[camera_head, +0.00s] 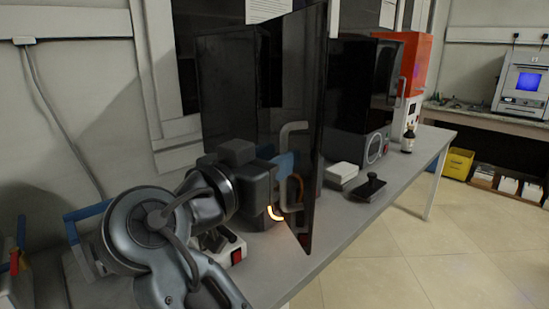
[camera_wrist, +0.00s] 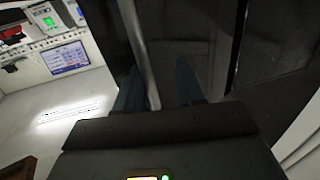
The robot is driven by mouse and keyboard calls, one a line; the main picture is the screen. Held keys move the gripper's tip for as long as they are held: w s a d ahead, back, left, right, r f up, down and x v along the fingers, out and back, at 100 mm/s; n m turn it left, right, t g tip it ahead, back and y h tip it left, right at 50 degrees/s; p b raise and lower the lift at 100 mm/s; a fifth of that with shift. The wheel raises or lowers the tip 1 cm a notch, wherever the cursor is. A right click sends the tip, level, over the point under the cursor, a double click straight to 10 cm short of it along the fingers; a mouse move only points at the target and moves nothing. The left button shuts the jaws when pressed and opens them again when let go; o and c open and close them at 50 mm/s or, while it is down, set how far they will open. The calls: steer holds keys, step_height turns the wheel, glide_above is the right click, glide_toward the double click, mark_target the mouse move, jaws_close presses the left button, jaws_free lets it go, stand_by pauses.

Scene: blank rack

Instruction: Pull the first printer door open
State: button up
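The first printer (camera_head: 228,85) is a dark box at the left of the bench. Its dark glossy door (camera_head: 312,110) stands swung out from the body, its lower corner over the bench front. A grey C-shaped handle (camera_head: 293,127) shows on the door. My gripper (camera_head: 284,170) is at the door beside the handle, its blue fingers partly hidden. In the wrist view my gripper (camera_wrist: 160,90) has its two fingers apart. A pale upright bar (camera_wrist: 138,45) runs close by the left finger, with a gap to the right finger. I cannot tell whether they touch.
A second dark printer (camera_head: 350,85) and an orange-topped unit (camera_head: 415,60) stand farther along the bench (camera_head: 345,225). A white block (camera_head: 341,172), a black stamp-like tool (camera_head: 369,187) and a bottle (camera_head: 408,138) lie or stand there.

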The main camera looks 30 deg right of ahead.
steer(key=shift+s+f, duration=0.1)
steer(key=b+v, duration=0.1)
steer(key=v, duration=0.6)
steer(key=shift+a, duration=0.35)
steer(key=shift+s, duration=0.1)
